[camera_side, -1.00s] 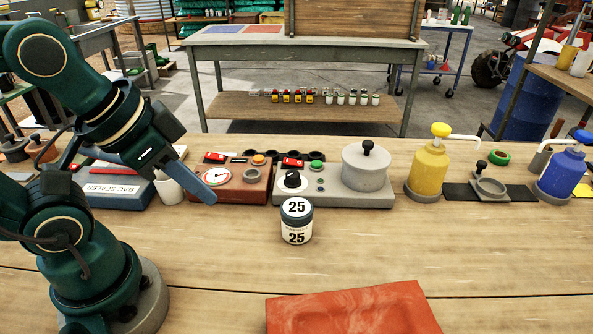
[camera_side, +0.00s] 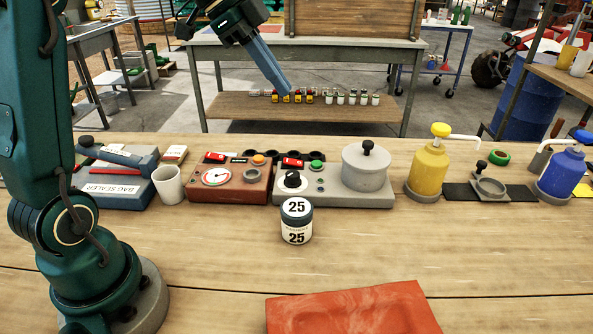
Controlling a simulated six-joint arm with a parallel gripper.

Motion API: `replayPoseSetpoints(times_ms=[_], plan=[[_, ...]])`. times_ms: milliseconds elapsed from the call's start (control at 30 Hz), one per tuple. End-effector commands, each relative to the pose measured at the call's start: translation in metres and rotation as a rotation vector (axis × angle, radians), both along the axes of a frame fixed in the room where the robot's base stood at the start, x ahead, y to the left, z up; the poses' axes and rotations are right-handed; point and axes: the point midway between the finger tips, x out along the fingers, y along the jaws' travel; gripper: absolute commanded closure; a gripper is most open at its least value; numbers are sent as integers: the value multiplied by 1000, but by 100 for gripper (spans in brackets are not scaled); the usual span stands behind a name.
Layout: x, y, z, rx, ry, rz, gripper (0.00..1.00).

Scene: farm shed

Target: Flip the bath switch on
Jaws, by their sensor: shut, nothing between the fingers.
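The grey unit (camera_side: 345,200) stands at the back of the wooden bench, with a lidded grey pot (camera_side: 366,168) on its right side. A red switch (camera_side: 293,161), a green button or lamp (camera_side: 316,165) and a black dial (camera_side: 293,181) are on its left side. This looks like the bath and its switch; which way the switch is set is too small to tell. My gripper (camera_side: 284,90) is shut and empty. It points down and right, raised and apart from the unit, with its tip above the red switch in the picture.
A red-brown unit (camera_side: 228,192) with a gauge and its own red switch (camera_side: 215,157) stands directly left. A jar marked 25 (camera_side: 296,222) stands in front. A white cup (camera_side: 168,186) and a blue bag sealer (camera_side: 115,180) are further left. Yellow (camera_side: 429,172) and blue (camera_side: 562,177) pump bottles are right.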

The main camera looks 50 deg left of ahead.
Motion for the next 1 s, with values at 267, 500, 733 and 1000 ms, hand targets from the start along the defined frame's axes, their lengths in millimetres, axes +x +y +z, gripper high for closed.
replayPoseSetpoints(times_ms=[267,500,733,1000], plan=[[31,68,-34,-87,14,63,100],[30,101,-64,-137,67,146,100],[28,107,-66,-141,71,162,100],[30,104,-69,-141,72,160,100]])
